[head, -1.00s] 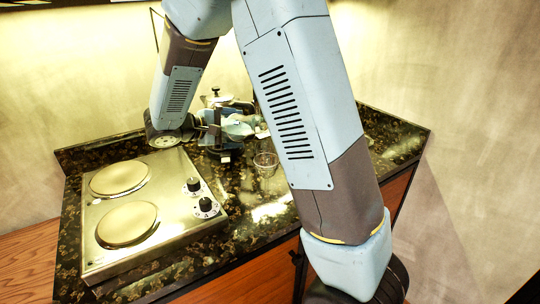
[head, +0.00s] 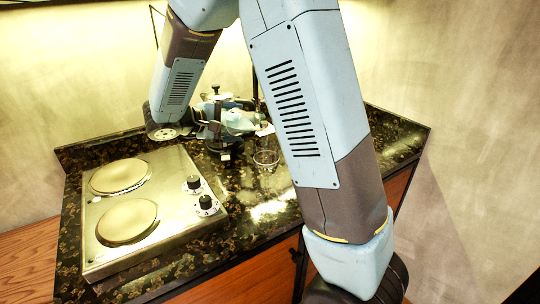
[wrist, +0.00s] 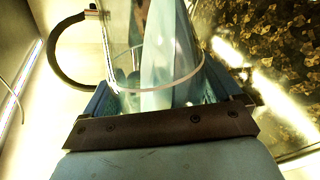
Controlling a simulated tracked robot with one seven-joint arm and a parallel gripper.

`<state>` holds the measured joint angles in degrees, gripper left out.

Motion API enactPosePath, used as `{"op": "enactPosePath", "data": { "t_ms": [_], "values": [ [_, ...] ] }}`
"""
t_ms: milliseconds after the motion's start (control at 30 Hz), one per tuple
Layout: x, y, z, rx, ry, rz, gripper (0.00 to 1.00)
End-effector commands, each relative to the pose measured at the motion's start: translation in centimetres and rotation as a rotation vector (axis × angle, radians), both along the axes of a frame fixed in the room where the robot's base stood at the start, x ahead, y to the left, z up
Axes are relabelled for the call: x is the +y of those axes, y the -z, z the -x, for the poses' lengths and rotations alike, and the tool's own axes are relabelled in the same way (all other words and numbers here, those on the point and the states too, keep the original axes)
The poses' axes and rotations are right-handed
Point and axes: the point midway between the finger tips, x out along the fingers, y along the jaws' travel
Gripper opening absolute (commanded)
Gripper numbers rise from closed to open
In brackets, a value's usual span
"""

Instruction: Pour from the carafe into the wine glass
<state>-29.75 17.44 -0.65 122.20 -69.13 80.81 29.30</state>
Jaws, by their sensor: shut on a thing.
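My gripper (head: 222,138) is over the back of the counter in the head view, partly hidden by my own arm. In the wrist view my gripper (wrist: 172,98) is shut on the clear glass carafe (wrist: 150,62), with a blue pad on each side. The carafe has a pale ring around it and a dark curved handle at the left. Its mouth and how much it holds are not clear. A small clear glass (head: 266,160), which looks like the wine glass, stands on the counter just right of my gripper, apart from it.
A steel two-plate hob (head: 150,205) with two black knobs fills the left of the dark speckled counter (head: 255,225). The counter in front of the glass is clear.

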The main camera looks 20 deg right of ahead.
Motion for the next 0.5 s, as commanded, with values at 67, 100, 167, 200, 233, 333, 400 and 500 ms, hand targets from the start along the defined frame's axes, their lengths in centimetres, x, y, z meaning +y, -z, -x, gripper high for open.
{"op": "enactPosePath", "data": {
  "t_ms": [67, 100, 167, 200, 233, 333, 400, 500],
  "values": [
    [0.0, -0.2, -0.03, -0.008, 0.0, -0.003, 0.22],
    [0.01, -0.25, -0.05, -0.012, 0.0, -0.005, 0.22],
    [0.0, -0.33, -0.04, -0.017, -0.001, -0.007, 0.22],
    [-0.01, -0.39, -0.01, -0.021, 0.0, -0.009, 0.22],
    [-0.02, -0.42, -0.01, -0.023, 0.0, -0.01, 0.22],
    [-0.04, -0.54, 0.03, -0.033, 0.0, -0.015, 0.22],
    [-0.05, -0.62, 0.06, -0.039, 0.0, -0.017, 0.22],
    [-0.06, -0.74, 0.1, -0.048, 0.0, -0.022, 0.22]
  ]
}}
